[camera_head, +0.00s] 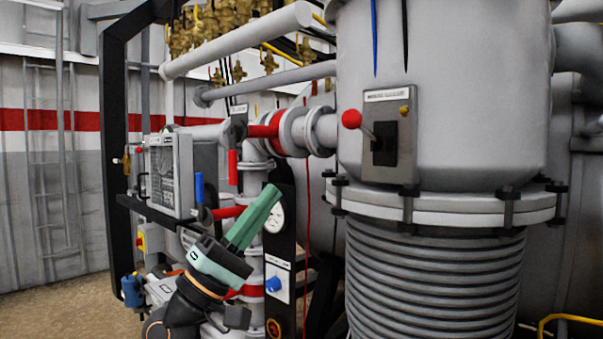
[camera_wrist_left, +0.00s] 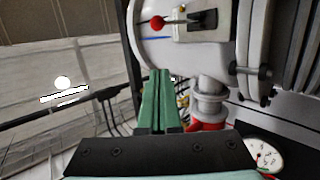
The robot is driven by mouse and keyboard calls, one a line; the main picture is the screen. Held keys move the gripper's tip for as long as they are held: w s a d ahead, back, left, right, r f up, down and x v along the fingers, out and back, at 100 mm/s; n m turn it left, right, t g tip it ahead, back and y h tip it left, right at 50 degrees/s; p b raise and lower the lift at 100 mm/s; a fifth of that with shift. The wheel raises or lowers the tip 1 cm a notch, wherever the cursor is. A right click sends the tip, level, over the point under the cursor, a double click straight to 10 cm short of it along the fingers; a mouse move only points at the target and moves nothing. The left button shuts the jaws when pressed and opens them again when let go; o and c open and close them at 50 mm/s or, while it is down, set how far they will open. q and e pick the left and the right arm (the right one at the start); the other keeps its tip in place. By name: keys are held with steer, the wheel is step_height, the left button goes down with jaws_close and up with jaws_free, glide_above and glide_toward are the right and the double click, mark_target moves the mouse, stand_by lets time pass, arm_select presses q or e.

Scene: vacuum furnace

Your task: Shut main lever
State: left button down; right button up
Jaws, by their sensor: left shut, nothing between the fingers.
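A lever with a red ball knob (camera_head: 351,119) sticks out to the left from a grey switch plate (camera_head: 406,136) on the big grey cylinder. Its label is too blurred to read. The same red knob (camera_wrist_left: 157,22) shows at the top of the left wrist view, rotated, with the lever running to the right. My left gripper (camera_head: 266,193) has green fingers, shut and empty, pointing up and to the right. In the head view it is below and left of the knob, apart from it. In the left wrist view the fingertips (camera_wrist_left: 160,74) lie below the knob. My right gripper is not in view.
A red handle (camera_head: 233,167) and a blue handle (camera_head: 199,187) stand on the pipework near my left arm. A round gauge (camera_head: 276,217) is just behind the fingers. A bolted flange (camera_head: 450,207) and ribbed column (camera_head: 430,280) are below the switch plate.

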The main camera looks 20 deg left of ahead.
mark_target(363, 127)
arm_select(q)
steer(key=d+p+x, duration=0.1)
steer(key=p+x, duration=0.2)
steer(key=x, duration=0.3)
steer(key=s+d+p+x, duration=0.1)
steer(key=p+x, duration=0.2)
steer(key=x, duration=0.3)
steer(key=shift+d, duration=0.45)
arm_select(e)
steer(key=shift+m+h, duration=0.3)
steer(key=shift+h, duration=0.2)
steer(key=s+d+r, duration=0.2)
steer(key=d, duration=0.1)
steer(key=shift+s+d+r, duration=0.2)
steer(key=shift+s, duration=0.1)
arm_select(q)
steer(key=shift+r, duration=0.1)
steer(key=shift+w+r+p, duration=0.15)
steer(key=shift+r+p, duration=0.15)
steer(key=shift+r, duration=0.7)
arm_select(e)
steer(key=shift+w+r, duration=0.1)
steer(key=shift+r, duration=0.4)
arm_select(q)
steer(key=shift+f, duration=0.1)
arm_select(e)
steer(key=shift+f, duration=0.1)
